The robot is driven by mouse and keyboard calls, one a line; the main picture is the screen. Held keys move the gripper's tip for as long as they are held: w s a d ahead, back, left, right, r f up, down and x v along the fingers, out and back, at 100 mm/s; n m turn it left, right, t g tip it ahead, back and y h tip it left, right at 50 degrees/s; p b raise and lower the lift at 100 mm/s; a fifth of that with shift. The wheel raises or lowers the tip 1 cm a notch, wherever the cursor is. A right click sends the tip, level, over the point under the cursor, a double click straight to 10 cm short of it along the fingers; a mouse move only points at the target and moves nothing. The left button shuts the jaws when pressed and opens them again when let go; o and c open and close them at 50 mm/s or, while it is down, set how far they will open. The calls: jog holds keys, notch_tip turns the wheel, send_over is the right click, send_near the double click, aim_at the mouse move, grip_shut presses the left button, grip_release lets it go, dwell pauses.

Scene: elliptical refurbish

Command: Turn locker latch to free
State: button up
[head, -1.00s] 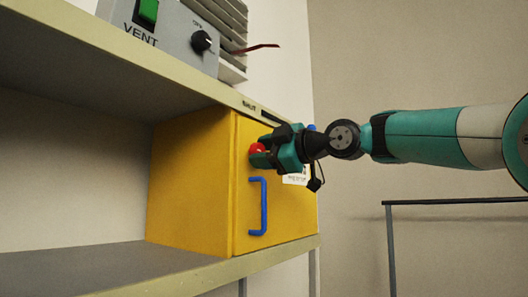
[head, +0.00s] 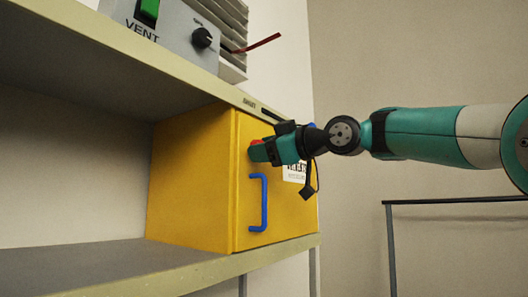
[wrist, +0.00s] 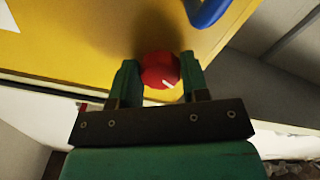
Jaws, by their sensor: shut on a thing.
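A yellow locker (head: 190,185) stands on a shelf, its door (head: 285,215) facing right and closed. The latch is a red round knob (wrist: 160,70) with a white mark on the door, near its edge. My gripper (wrist: 158,78) is shut on the red knob, one green finger on each side of it. In the head view my gripper (head: 262,152) covers most of the knob, and only a bit of red shows.
A grey box (head: 185,30) marked VENT, with a green switch and black dial, stands on the upper shelf (head: 130,62). A red lever (head: 262,43) sticks out beside it. A dark rail frame (head: 440,203) stands at right. The shelf left of the locker is empty.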

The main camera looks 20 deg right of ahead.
jog(key=m, duration=0.6)
jog(key=shift+a, duration=0.1)
jog(key=m+p, duration=0.1)
jog(key=m, duration=0.5)
jog(key=shift+s+m+p, duration=0.1)
jog(key=shift+m+p, duration=0.2)
jog(key=shift+p, duration=0.05)
jog(key=o, duration=0.9)
jog(key=shift+a, duration=0.1)
jog(key=p+v, duration=0.2)
jog(key=v, duration=1.5)
jog(key=shift+s+r, duration=0.1)
